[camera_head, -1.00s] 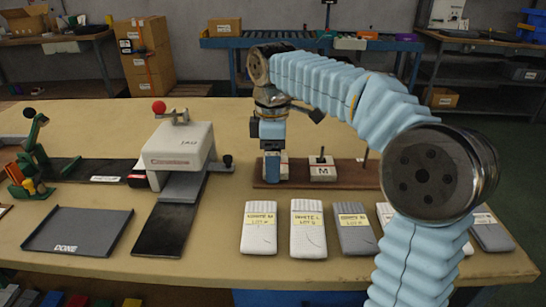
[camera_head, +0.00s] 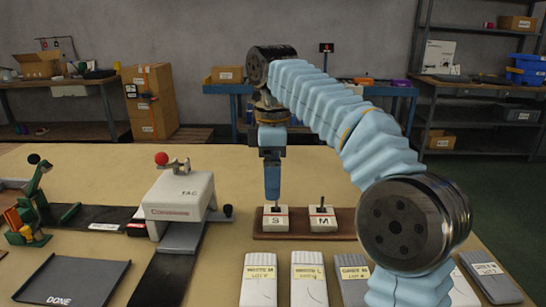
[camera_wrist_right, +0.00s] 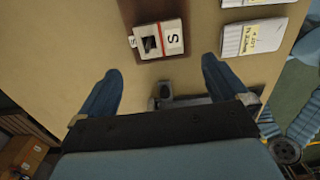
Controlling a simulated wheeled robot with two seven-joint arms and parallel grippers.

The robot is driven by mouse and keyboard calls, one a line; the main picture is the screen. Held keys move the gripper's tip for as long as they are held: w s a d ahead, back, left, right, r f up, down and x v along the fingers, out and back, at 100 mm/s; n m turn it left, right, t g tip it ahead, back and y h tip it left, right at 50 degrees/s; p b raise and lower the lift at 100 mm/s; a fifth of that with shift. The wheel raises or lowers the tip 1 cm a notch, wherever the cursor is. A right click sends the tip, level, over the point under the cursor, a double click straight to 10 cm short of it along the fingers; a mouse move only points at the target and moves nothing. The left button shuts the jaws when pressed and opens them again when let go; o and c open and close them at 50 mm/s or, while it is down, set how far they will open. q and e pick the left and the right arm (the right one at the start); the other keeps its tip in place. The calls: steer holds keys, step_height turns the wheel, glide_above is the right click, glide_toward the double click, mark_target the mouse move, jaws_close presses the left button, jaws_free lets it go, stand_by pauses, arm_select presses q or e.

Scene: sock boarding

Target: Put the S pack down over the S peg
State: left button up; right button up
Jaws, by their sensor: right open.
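The white S block (camera_head: 275,222), marked S with a red line, sits on the brown board (camera_head: 300,236) with a dark peg showing at its top. It also shows in the wrist view, just beyond my fingers (camera_wrist_right: 168,39). I cannot tell whether a separate S pack lies on that peg. The M block (camera_head: 321,222) with its peg stands to its right. My right gripper (camera_head: 272,200) points down above the S block, apart from it. In the wrist view its two fingers (camera_wrist_right: 160,85) are spread, with no pack between them. My left gripper is not in view.
Several packs, including a white one (camera_head: 258,284) and a grey one (camera_head: 490,277), lie along the table front. A white press (camera_head: 180,203) and a DONE tray (camera_head: 75,280) stand at left. The tabletop behind the board is clear.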

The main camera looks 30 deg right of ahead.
steer(key=shift+r, duration=2)
